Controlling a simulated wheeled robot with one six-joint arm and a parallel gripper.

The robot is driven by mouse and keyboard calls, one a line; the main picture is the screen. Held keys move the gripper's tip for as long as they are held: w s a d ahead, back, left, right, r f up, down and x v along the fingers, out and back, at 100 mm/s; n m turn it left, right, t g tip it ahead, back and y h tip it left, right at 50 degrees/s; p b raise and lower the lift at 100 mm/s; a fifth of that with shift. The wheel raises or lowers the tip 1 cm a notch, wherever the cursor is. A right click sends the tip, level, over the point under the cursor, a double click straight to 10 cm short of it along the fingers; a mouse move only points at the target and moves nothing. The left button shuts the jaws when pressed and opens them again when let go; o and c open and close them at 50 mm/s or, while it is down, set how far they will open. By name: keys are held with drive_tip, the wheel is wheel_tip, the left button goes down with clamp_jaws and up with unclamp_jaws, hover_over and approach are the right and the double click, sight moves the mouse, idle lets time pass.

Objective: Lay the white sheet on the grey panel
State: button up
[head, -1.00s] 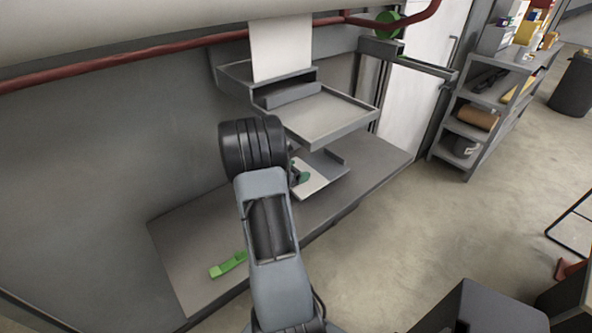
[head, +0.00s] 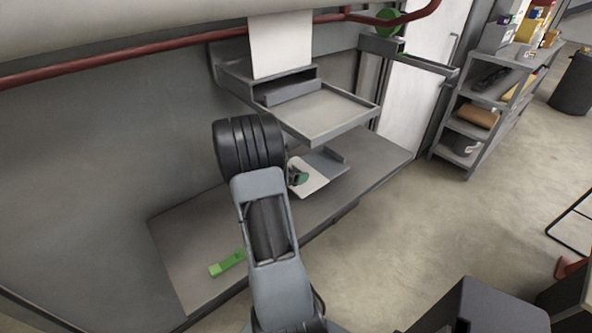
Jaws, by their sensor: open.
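A small white sheet (head: 313,181) lies over the left part of a grey panel (head: 327,162) on the long grey bench. The panel's bare right part and a raised strip at its back show beside the sheet. My gripper (head: 300,178) is at the sheet's left part, mostly hidden behind my arm. A green fingertip and dark parts show over the sheet. The jaws are open, but the gap between them is hidden. I cannot tell whether a finger touches the sheet.
A grey machine with a wide tray (head: 338,127) juts out just above the panel. A larger white sheet (head: 280,47) stands upright in its back. A green piece (head: 227,264) lies on the bench (head: 187,250) at left. Shelves (head: 470,119) stand at right; the floor between is clear.

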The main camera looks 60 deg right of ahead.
drive_tip(key=b+v, duration=0.1)
drive_tip(key=v, duration=1.1)
